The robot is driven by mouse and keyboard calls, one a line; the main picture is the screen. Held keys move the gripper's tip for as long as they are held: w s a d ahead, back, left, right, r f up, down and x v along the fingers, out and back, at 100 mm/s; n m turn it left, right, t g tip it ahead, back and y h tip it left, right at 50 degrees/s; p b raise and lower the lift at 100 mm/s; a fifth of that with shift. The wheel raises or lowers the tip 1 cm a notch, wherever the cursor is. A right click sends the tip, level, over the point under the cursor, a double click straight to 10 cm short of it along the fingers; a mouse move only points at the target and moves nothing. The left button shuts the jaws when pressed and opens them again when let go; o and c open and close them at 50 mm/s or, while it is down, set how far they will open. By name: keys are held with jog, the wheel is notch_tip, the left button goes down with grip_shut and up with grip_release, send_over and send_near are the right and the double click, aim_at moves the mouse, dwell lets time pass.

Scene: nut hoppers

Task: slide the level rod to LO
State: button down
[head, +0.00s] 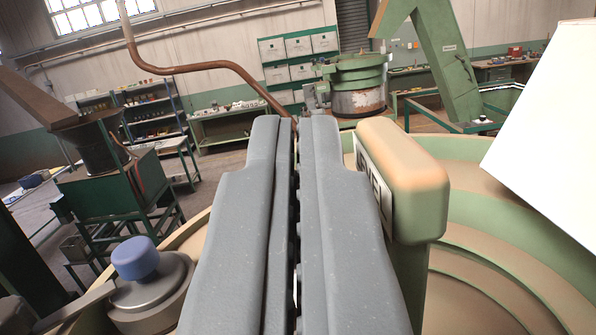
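My gripper (296,122) fills the lower middle, pointing away from me. Its two grey fingers lie almost together, with only a thin slit between them. A bent brown rod (195,67) runs from the top left down to the fingertips, where its end is lost at the slit. I cannot tell whether it is the level rod, or whether it is between the fingers or behind them. Right of the fingers stands a pale green block (408,175) with a rounded tan top. A white label (374,188) on it is mostly hidden by the right finger, and no LO mark is readable.
A green and tan round bowl (480,215) lies below and right of the block. A blue knob (135,258) on a grey round base stands at the lower left. A large white panel (545,140) blocks the right side. Shelves (150,112) and another hopper (358,85) are far behind.

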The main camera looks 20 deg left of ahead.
jog(key=shift+w+a+f, duration=0.15)
jog(key=shift+w+f, duration=0.05)
jog(key=shift+f, duration=0.05)
